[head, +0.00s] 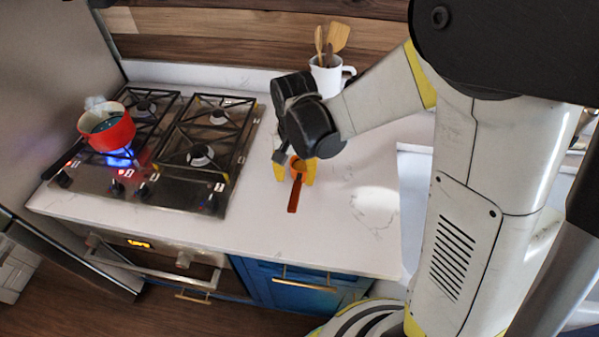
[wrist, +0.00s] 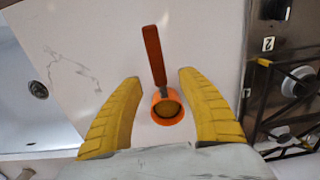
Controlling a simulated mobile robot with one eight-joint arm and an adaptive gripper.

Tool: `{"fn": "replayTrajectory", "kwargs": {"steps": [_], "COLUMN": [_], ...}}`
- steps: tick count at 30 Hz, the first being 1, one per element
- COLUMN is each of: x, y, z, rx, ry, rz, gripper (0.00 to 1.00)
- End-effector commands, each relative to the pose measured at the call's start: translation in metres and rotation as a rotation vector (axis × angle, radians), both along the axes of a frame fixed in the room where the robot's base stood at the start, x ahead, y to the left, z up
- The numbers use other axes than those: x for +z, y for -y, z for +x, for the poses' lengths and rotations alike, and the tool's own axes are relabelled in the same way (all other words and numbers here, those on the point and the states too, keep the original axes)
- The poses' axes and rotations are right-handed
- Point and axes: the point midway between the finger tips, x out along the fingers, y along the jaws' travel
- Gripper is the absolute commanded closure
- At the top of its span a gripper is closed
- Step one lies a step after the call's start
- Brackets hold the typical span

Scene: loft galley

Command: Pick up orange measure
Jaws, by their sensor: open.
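The orange measure (head: 296,188) lies on the white counter, a small round cup with a long darker orange handle that points toward the counter's front edge. In the wrist view the measure (wrist: 167,106) sits between the two yellow fingers, its cup low in the gap and its handle reaching beyond the fingertips. My gripper (head: 294,173) is open above and around the cup, with a finger on each side. In the wrist view my gripper (wrist: 160,76) shows a clear gap on both sides of the measure. In the head view my gripper partly hides the cup.
A gas stove (head: 170,160) stands to the left, with a red pot (head: 107,130) over a lit blue flame. A white mug (head: 328,76) with wooden utensils stands behind my gripper. A sink (wrist: 25,95) shows at the wrist view's left. The counter's front (head: 270,235) is clear.

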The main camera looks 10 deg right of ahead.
Motion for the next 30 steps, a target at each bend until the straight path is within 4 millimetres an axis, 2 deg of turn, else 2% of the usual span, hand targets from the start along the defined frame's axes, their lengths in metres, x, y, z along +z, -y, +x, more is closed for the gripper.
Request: {"fn": "replayTrajectory", "kwargs": {"steps": [5, 13, 22, 26, 27, 30], "x": [-0.016, -0.055, -0.059, -0.059, -0.059, -0.059], "y": [0.000, 0.000, 0.000, 0.000, 0.000, 0.000], "z": [-0.001, -0.003, -0.003, -0.003, -0.003, -0.003], "rx": [0.000, 0.001, 0.001, 0.001, 0.001, 0.001], "ry": [0.001, 0.001, 0.001, 0.001, 0.001, 0.001], "rz": [0.000, 0.001, 0.001, 0.001, 0.001, 0.001], "gripper": [0.53, 0.53, 0.54, 0.94, 1.00, 1.00]}}
